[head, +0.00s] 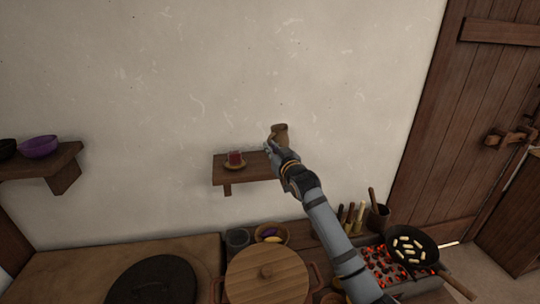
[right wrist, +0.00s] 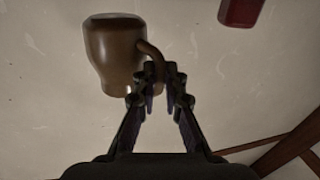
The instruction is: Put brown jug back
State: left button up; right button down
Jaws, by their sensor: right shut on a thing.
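The brown jug (head: 281,134) is at the right end of the small wall shelf (head: 222,176). My right gripper (head: 274,148) is shut on its handle; the right wrist view shows the fingertips (right wrist: 164,76) closed around the handle beside the jug's body (right wrist: 112,50). In the head view the gripper covers the jug's lower part, so I cannot tell whether it touches the shelf. My left gripper is out of view.
Another shelf (head: 45,163) at the left holds a purple bowl (head: 39,146) and a dark bowl. The wall above the shelf is bare.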

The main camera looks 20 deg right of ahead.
jog(key=shift+w+d+f, duration=0.15)
jog(key=shift+w+f, duration=0.75)
jog(key=shift+f, duration=0.1)
notch_tip(320, 180, down, 2)
jog(key=shift+s+f+p, duration=0.1)
jog(key=shift+f+p, duration=0.05)
jog(key=shift+p, duration=0.65)
jog(key=shift+f, duration=0.3)
jog(key=shift+f, duration=0.2)
jog(key=c, duration=1.4)
grip_release()
